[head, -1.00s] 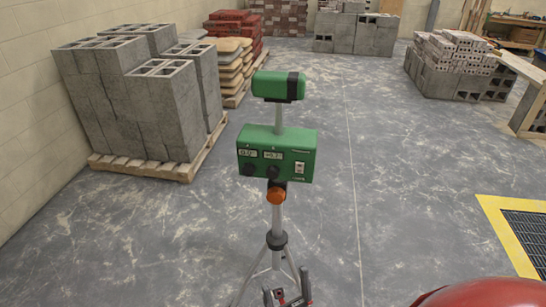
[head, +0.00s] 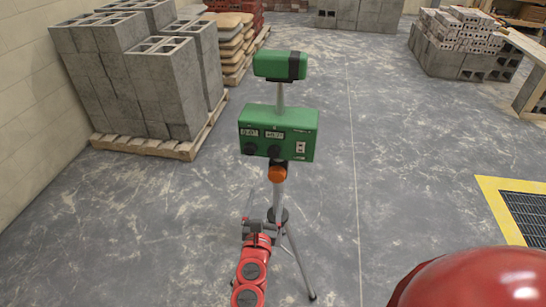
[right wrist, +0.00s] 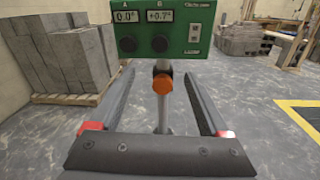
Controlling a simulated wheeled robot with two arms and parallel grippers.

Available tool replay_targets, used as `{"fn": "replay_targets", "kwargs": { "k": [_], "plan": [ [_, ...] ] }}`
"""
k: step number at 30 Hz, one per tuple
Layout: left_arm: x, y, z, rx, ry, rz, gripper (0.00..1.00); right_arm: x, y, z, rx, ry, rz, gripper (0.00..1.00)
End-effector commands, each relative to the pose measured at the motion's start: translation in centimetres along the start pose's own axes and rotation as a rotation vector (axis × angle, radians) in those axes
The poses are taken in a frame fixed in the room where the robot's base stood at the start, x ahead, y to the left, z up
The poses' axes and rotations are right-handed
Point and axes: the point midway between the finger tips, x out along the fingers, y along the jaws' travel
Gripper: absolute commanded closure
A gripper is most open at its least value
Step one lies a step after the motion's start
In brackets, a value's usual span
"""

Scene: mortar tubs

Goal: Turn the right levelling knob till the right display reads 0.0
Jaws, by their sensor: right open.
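A green levelling instrument (head: 300,146) stands on a tripod, with two displays and two dark knobs on its front. In the right wrist view the left display (right wrist: 125,16) reads 0.0° and the right display (right wrist: 160,16) reads +0.7°. The right levelling knob (right wrist: 159,43) sits under the right display, beside the left knob (right wrist: 127,44). My right gripper (head: 259,218) is open and empty, below the green box. In the right wrist view its fingers (right wrist: 159,78) point toward the box, apart from the right knob. My left gripper is out of view.
An orange knob (right wrist: 162,85) is on the tripod post below the box, between my fingers in the wrist picture. A pallet of grey blocks (head: 150,149) stands at left. A yellow-edged floor grate (head: 490,194) lies at right. The floor around the tripod is mostly clear.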

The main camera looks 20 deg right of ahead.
Motion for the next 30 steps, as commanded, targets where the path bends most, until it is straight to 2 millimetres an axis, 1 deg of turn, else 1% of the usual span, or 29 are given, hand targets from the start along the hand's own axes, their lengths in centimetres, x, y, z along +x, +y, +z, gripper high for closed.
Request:
{"fn": "replay_targets", "kwargs": {
  "k": [5, 8, 11, 14, 16, 24, 27, 29, 30],
  "plan": [
    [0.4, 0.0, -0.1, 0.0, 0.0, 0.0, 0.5, 1.3, 0.1, 0.1, 0.009, 0.001, 0.0, 0.2],
    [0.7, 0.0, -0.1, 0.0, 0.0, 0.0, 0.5, 2.7, -0.2, 0.2, 0.006, 0.0, -0.005, 0.2],
    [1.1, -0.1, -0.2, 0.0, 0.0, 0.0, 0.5, 4.3, 0.0, 0.2, 0.006, 0.001, -0.001, 0.2],
    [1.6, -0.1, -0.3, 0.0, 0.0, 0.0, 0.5, 6.0, -0.2, 0.3, 0.002, -0.001, -0.004, 0.2],
    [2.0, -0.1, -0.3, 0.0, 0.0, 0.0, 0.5, 7.3, 0.1, 0.5, 0.004, -0.002, 0.0, 0.2],
    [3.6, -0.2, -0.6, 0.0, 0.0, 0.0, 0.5, 12.3, 0.0, 0.5, 0.0, -0.002, 0.001, 0.2],
    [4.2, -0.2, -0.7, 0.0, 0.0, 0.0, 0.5, 13.9, 0.1, 0.4, 0.002, 0.0, 0.004, 0.2],
    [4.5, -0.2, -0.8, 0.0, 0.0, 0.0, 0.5, 14.8, -0.2, 0.4, -0.001, -0.002, -0.002, 0.2],
    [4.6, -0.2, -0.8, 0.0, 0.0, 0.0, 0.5, 15.2, 0.1, 0.4, 0.001, -0.002, 0.001, 0.2]
  ]
}}
